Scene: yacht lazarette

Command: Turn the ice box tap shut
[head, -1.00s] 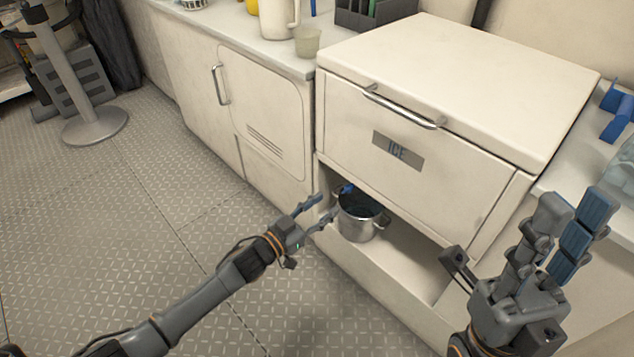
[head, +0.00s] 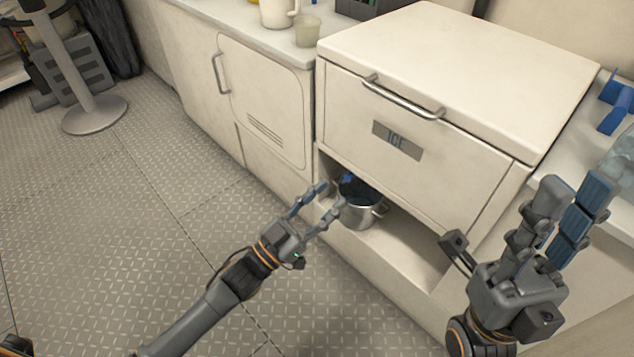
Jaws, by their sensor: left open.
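The ice box (head: 350,120) is a cream cabinet with a lid, a front handle and an ICE label. A small blue part (head: 347,178), apparently the tap's handle, shows in the recess under its front, partly in shadow. A metal pot (head: 362,217) stands below it in the recess. My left gripper (head: 332,195) is open, its fingertips just left of the blue part and the pot's rim; I cannot tell whether they touch anything. My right gripper (head: 513,212) is open and empty, in front of the ice box's right side, fingers pointing up.
A counter (head: 262,32) with a beige cup (head: 307,31) and a cabinet door adjoin the ice box on the left. A blue object (head: 615,108) lies on the right counter. A post with a round base (head: 95,115) stands far left. The floor between is clear.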

